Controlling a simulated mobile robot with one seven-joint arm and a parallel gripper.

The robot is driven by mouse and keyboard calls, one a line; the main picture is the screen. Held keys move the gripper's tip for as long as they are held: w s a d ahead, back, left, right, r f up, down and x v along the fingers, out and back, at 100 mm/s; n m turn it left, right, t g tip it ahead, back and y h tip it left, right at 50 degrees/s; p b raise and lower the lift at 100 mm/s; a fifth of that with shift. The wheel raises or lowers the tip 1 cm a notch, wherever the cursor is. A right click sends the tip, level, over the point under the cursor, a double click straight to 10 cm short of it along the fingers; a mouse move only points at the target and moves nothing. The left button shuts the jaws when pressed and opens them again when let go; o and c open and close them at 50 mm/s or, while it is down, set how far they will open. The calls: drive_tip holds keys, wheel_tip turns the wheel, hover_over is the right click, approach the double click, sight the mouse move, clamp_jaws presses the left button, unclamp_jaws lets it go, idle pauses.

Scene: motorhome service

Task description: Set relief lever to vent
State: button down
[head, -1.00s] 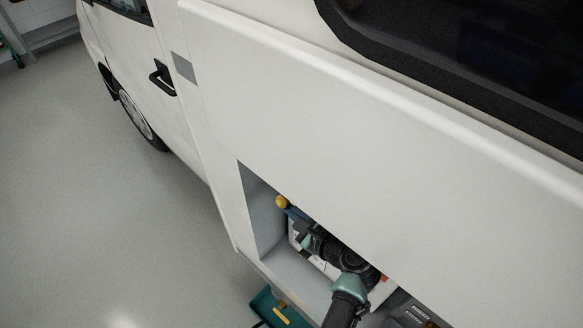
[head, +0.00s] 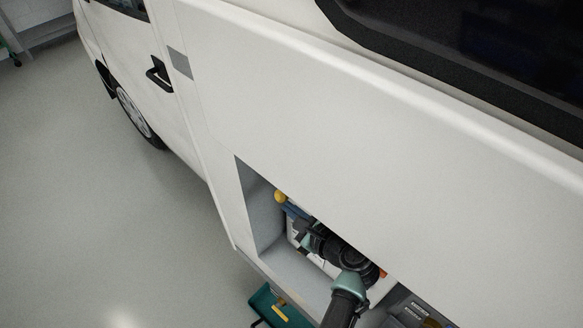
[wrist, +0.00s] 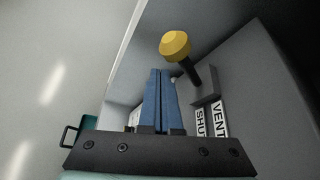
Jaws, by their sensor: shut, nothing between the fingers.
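The relief lever has a yellow knob (wrist: 176,45) on a short black stem, fixed to a grey block (wrist: 205,86) inside the van's open compartment. The knob also shows in the head view (head: 280,197). White labels reading SHUT (wrist: 200,123) and VENT (wrist: 218,119) sit side by side below the block, VENT on the right in the wrist view. My gripper (wrist: 161,72) is shut and empty, its blue fingers together. Its tips lie just below and left of the knob in the wrist view; contact cannot be told. In the head view my gripper (head: 293,209) is beside the knob.
The compartment's side wall (head: 262,215) and floor (head: 300,275) enclose my arm closely. The white van panel (head: 330,120) stands above the opening. A teal box (head: 272,308) is on the floor below. Open floor lies left of the van.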

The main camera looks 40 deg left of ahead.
drive_tip(key=s+d+r+b, duration=0.1)
drive_tip(key=d+r+b, duration=0.1)
drive_tip(key=d, duration=0.7)
drive_tip(key=shift+s+r, duration=0.25)
